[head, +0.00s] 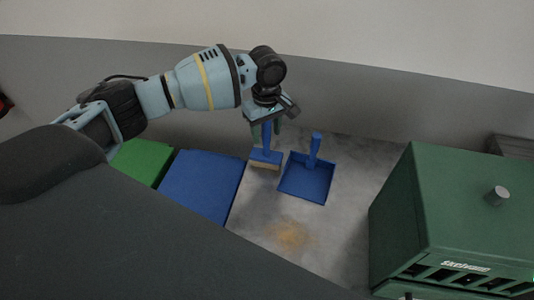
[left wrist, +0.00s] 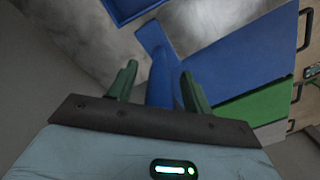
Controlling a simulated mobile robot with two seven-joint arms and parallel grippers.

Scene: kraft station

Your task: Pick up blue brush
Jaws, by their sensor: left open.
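The blue brush (head: 266,156) has a blue handle and tan bristles, and it stands on the grey floor beside the blue dustpan (head: 309,180) in the head view. My left gripper (head: 266,130) is open above the brush, its fingers on either side of the upper handle. In the left wrist view the brush handle (left wrist: 160,75) lies between the two green fingertips of my left gripper (left wrist: 158,78), with a gap visible on each side. My right gripper is not in view.
A blue cabinet (head: 200,184) and a green one (head: 143,160) stand left of the brush. A large green machine (head: 440,215) stands at the right. A patch of brown dust (head: 289,236) lies on the floor in front. A grey wall is close behind.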

